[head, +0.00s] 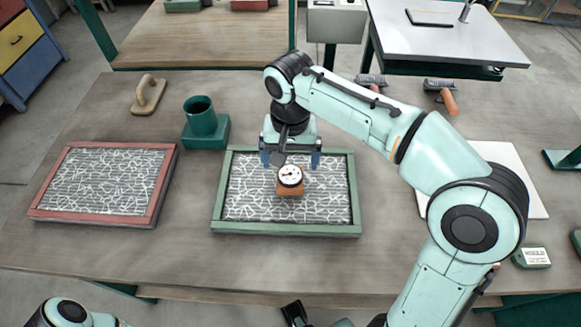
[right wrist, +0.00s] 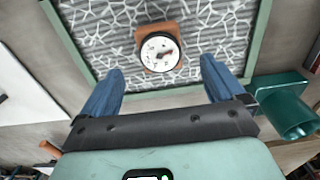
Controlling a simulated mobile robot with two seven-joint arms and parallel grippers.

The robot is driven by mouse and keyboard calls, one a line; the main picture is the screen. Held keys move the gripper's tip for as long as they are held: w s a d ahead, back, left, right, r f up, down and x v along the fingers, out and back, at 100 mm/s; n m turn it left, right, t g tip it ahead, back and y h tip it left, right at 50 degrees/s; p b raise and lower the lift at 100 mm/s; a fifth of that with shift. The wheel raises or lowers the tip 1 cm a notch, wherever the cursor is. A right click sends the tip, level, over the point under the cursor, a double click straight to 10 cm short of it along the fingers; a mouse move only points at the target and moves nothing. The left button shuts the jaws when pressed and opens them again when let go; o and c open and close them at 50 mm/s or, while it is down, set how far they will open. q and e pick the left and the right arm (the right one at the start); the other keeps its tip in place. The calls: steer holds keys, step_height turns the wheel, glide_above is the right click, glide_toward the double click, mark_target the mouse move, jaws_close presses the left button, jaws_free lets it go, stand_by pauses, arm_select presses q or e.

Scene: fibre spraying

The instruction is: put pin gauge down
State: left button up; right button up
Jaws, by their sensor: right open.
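The pin gauge, a round white dial on an orange-brown base (head: 290,180), sits on the fibre-patterned panel inside the green frame (head: 216,210). It also shows in the right wrist view (right wrist: 160,48), face up, just beyond the fingertips. My right gripper (head: 291,162) is open, with its blue fingers spread wide near the gauge. In the right wrist view the open fingers (right wrist: 161,72) hold nothing and stand apart from the gauge. My left gripper is not in view; only part of my left arm shows at the bottom left.
A red-framed panel (head: 40,205) lies to the left. A green cup-shaped holder (head: 205,125) and a tan hand tool (head: 148,97) stand behind. A white board (head: 505,165) lies to the right, partly behind my right arm. Bare table (head: 120,245) shows in front of the frames.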

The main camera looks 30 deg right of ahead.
mark_target(290, 174)
step_height(290, 174, up, 4)
steer(key=shift+r+p, duration=0.1)
steer(key=shift+p, duration=0.25)
stand_by(0.4)
